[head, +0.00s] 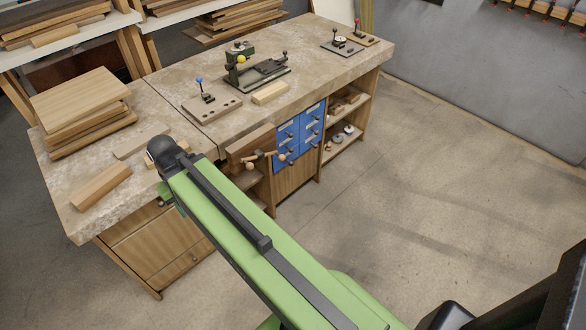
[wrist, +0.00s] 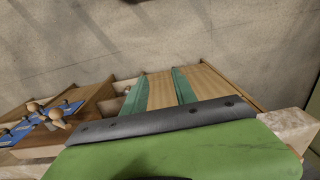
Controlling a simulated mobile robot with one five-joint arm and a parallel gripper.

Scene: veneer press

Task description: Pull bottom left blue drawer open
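In the head view the blue drawers (head: 301,133) form a small bank in two columns under the bench, with small dark knobs. The bottom left blue drawer (head: 279,164) looks shut. The blue bank shows at the left edge of the wrist view (wrist: 20,132), partly hidden by round wooden ends. My gripper lies left of the drawers, apart from them, and is mostly hidden behind my arm in the head view. In the wrist view two teal strips, which look like the fingers of my gripper (wrist: 158,75), stand apart with only a wooden panel visible between them.
Wooden mallet-like tools (head: 254,162) stick out just left of the blue drawers. The stone-topped workbench (head: 165,90) carries wood boards (head: 80,98) and a green clamp device (head: 254,70). An open shelf (head: 343,118) lies right of the drawers. The floor (head: 420,190) in front is clear.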

